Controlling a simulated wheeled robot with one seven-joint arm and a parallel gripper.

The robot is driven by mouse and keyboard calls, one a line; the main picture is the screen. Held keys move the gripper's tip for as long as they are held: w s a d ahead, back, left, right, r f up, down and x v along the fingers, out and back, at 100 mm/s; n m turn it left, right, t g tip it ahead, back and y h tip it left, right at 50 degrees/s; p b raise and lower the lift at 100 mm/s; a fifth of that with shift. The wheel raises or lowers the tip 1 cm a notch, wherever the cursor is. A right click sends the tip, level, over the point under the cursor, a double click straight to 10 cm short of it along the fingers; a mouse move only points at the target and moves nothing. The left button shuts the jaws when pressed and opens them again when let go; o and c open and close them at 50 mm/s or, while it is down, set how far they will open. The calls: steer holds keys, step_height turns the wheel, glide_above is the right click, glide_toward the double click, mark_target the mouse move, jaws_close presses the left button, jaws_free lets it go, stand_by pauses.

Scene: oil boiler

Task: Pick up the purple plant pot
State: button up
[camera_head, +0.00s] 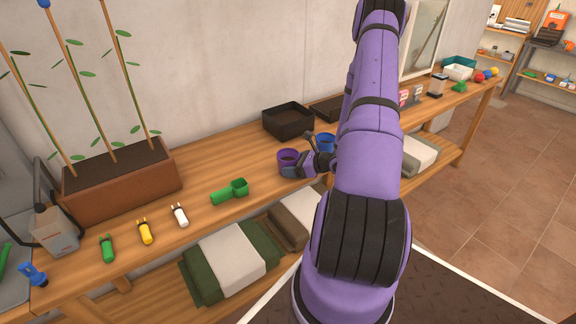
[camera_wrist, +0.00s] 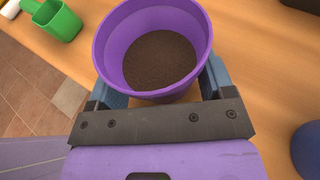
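The purple plant pot (camera_wrist: 109,64) stands on the wooden bench, filled with dark soil. It also shows in the head view (camera_head: 287,158), near the bench's front edge. My gripper (camera_head: 299,168) is low at the pot's right side in the head view. In the wrist view its two blue-grey fingers (camera_wrist: 160,88) are spread, one on each side of the pot, below its rim. The pot's rim hides parts of the fingers, so I cannot see whether they touch its wall.
A blue pot (camera_head: 325,142) stands close to the right of my gripper. A black tray (camera_head: 288,120) is behind, and a green scoop (camera_head: 230,192) lies to the left on the bench (camera_head: 215,160). A brown planter (camera_head: 122,182) with stakes stands further left.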

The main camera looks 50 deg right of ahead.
mark_target(294, 158)
steer(key=shift+r, duration=0.1)
steer(key=shift+r, duration=0.9)
steer(key=shift+s+a+r, duration=0.1)
steer(key=shift+s+r, duration=0.3)
steer(key=shift+r, duration=0.45)
steer(key=s+a, duration=0.2)
steer(key=s, duration=0.5)
steer(key=s+a+r, duration=0.1)
steer(key=s+a, duration=0.1)
steer(key=s, duration=0.5)
steer(key=shift+s+a+r, duration=0.15)
steer(key=shift+s+a, duration=0.1)
